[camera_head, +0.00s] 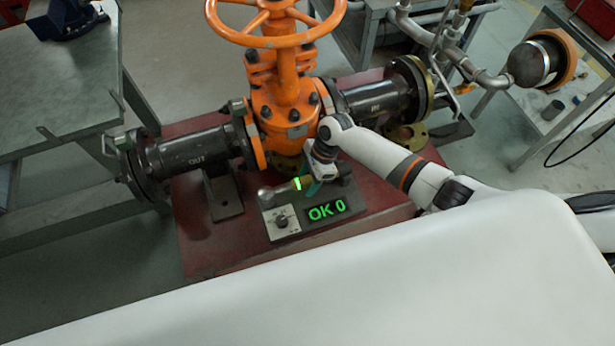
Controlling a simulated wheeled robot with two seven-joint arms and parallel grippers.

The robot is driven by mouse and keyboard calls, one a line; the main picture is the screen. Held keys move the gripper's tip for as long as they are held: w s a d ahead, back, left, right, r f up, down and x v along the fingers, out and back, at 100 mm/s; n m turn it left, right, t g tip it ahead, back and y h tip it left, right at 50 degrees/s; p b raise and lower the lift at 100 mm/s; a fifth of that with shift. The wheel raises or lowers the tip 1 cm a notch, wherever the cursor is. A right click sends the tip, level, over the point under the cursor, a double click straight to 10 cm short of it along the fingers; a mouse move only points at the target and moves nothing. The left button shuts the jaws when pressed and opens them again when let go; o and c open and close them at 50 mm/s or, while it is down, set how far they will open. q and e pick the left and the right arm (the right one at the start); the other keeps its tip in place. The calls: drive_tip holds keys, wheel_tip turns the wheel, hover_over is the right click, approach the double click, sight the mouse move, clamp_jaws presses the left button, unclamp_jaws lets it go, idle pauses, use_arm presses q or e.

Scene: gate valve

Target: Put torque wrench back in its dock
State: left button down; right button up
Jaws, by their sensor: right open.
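The torque wrench (272,191) lies across the top of a grey panel box, its rounded metal head toward the left and a green lit band on its shaft. The dock (373,197) appears to be this grey box, with a green "OK 0" display and a dial on its front. My right gripper (312,185) is over the wrench's right part, close to it, with jaws open. Whether its fingers touch the wrench cannot be told. The seat beneath the wrench is partly hidden by the gripper. My left gripper is not in view.
An orange gate valve (282,90) with a handwheel (275,22) stands right behind the box on a red base (205,250). Black pipes marked OUT (195,148) and IN extend to either side. A grey bench (60,90) stands at left, a shelf table (550,105) at right.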

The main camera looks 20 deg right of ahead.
drive_tip(key=v, duration=1.2)
